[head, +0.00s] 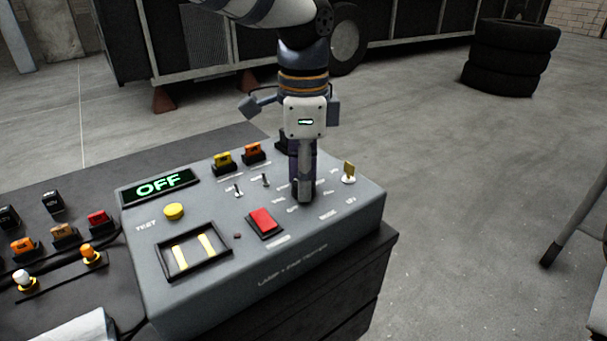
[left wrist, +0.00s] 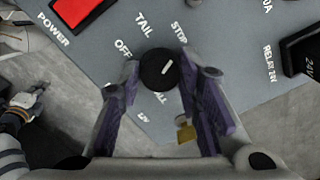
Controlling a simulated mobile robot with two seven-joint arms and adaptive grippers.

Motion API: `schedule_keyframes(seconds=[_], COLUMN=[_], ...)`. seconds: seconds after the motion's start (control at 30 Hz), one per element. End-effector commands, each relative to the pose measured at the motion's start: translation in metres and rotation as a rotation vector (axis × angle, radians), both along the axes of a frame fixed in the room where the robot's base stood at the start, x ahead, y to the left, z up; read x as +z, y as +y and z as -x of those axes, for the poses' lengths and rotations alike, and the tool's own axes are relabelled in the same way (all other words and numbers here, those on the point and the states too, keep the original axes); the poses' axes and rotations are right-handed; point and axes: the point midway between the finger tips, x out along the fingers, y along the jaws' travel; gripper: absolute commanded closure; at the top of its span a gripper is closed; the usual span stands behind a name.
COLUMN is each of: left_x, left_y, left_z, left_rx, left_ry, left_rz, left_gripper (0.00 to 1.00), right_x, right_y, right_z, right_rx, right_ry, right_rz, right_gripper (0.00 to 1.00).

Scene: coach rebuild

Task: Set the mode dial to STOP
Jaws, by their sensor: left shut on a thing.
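The mode dial (left wrist: 158,70) is a black round knob with a white pointer line, seen in the left wrist view. Labels around it include OFF, TAIL, STOP and ALL. The line slants up and right, roughly toward the STOP label (left wrist: 180,32). My left gripper (left wrist: 160,72) is shut on the dial, one finger on each side. In the head view my left gripper (head: 302,192) points down onto the grey tester box (head: 290,262) and hides the dial. What looks like my right gripper (left wrist: 22,105) shows small at the left edge of the wrist view, its jaws unclear.
A green display (head: 160,186) reads OFF. A red rocker switch (head: 264,222), small toggles (head: 265,180) and a brass-coloured piece (head: 349,170) stand close around my left gripper. A yellow button (head: 174,211) is further left.

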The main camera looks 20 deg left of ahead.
Motion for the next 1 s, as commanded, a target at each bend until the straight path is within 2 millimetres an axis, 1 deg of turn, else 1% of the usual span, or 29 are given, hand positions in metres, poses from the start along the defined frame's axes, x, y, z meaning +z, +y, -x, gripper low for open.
schedule_keyframes(seconds=[0.03, 0.07, 0.1, 0.37, 0.47, 0.57, 0.7, 0.8, 0.9, 1.0], left_x=[0.000, 0.000, 0.000, 0.000, 0.007, 0.028, 0.068, 0.092, 0.109, 0.118], left_y=[0.000, 0.000, 0.000, 0.000, 0.000, 0.000, 0.000, 0.000, 0.000, 0.000], left_z=[0.000, 0.000, 0.000, 0.000, -0.001, -0.001, -0.001, -0.001, -0.001, -0.001], left_rx=[0.000, 0.001, 0.001, 0.001, 0.002, 0.002, 0.002, 0.002, 0.002, 0.001], left_ry=[-0.001, -0.001, -0.001, -0.001, -0.003, -0.006, -0.008, -0.005, -0.003, -0.002], left_rz=[0.000, 0.000, 0.001, 0.000, 0.001, 0.002, 0.001, 0.000, 0.001, 0.000], left_gripper=[0.64, 0.57, 0.48, 0.48, 0.48, 0.48, 0.48, 0.48, 0.48, 0.48], right_x=[0.000, 0.000, 0.000, 0.000, 0.000, 0.000, 0.000, 0.000, 0.000, 0.000], right_y=[0.000, 0.000, 0.000, 0.000, 0.000, 0.000, 0.000, 0.000, 0.000, 0.000], right_z=[0.000, 0.000, 0.000, 0.000, 0.000, 0.000, 0.000, 0.000, 0.000, 0.000], right_rx=[0.000, 0.000, 0.000, 0.000, 0.000, 0.000, 0.000, 0.000, 0.000, 0.000], right_ry=[0.000, 0.000, 0.000, 0.000, 0.000, 0.000, 0.000, 0.000, 0.000, 0.000], right_rz=[0.000, 0.000, 0.000, 0.000, 0.000, 0.000, 0.000, 0.000, 0.000, 0.000], right_gripper=[1.00, 1.00, 1.00, 1.00, 1.00, 1.00, 1.00, 1.00, 1.00, 1.00])
